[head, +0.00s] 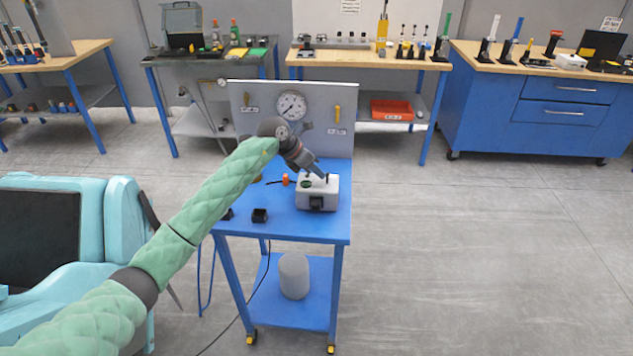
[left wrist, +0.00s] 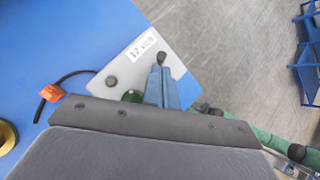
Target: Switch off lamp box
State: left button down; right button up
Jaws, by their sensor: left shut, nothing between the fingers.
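The lamp box (head: 318,194) is a small light grey box on the blue cart. In the left wrist view its top (left wrist: 120,72) shows a "12 volt" label, a dark knob and a green lamp (left wrist: 132,96), partly hidden behind my gripper. A black toggle lever (left wrist: 161,58) stands on the top near one edge. My left gripper (head: 322,173) is shut and empty above the box. In the left wrist view its blue-grey fingertips (left wrist: 159,72) are right beside the lever; I cannot tell if they touch it. My right gripper is not in view.
The blue cart (head: 270,221) carries a back panel with a gauge (head: 291,106). An orange connector (left wrist: 52,93) on a black cable lies beside the box. A small black block (head: 260,215) sits at the cart's front. Open floor lies to the right.

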pick_arm(q)
jog(key=shift+r, duration=0.2)
jog(key=shift+r, duration=0.65)
